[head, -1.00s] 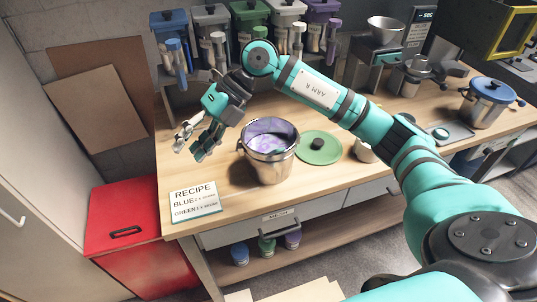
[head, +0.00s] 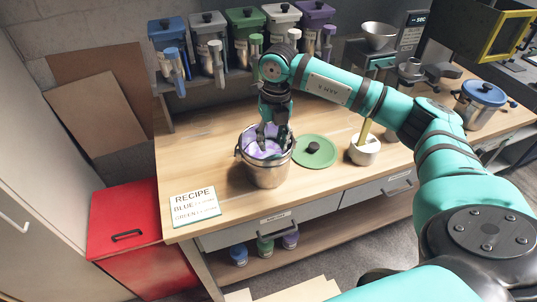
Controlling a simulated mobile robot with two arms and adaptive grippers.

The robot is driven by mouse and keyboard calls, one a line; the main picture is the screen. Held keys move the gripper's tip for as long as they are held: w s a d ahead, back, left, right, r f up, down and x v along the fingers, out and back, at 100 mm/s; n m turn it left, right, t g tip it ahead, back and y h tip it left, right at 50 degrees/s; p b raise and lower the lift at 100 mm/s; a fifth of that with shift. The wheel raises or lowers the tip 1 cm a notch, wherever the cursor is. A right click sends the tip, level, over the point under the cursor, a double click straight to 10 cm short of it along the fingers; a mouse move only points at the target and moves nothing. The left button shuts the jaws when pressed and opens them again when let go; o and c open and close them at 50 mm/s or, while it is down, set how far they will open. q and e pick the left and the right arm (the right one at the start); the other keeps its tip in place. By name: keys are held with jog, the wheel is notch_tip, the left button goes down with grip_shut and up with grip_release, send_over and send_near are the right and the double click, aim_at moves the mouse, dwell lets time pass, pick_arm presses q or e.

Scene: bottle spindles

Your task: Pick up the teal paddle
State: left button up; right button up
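My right gripper (head: 272,139) points straight down over the mouth of the steel bucket (head: 268,174), with its fingertips at or just inside the rim. Purple material (head: 252,148) shows inside the bucket. I cannot make out the teal paddle for certain; the gripper and arm are teal too, and the fingers hide part of the bucket's inside. The fingers look a little apart, but I cannot tell whether something is between them. My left gripper is not in view.
A green lid (head: 316,153) lies right of the bucket. A white pot (head: 364,151) with a yellow stick stands beyond it. A recipe card (head: 195,204) lies front left. Several coloured dispensers (head: 246,22) line the back. The left part of the wooden bench (head: 190,150) is clear.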

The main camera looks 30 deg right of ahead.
aim_at(268, 159)
jog(key=shift+a+f, duration=0.1)
jog(key=shift+f, duration=0.55)
jog(key=shift+f+p, duration=0.25)
jog(key=shift+p, duration=0.2)
notch_tip(268, 159, down, 4)
jog(key=shift+r+p, duration=0.15)
jog(key=shift+p, duration=0.9)
jog(key=shift+w+f, duration=0.15)
jog(key=shift+f, duration=0.4)
grip_shut()
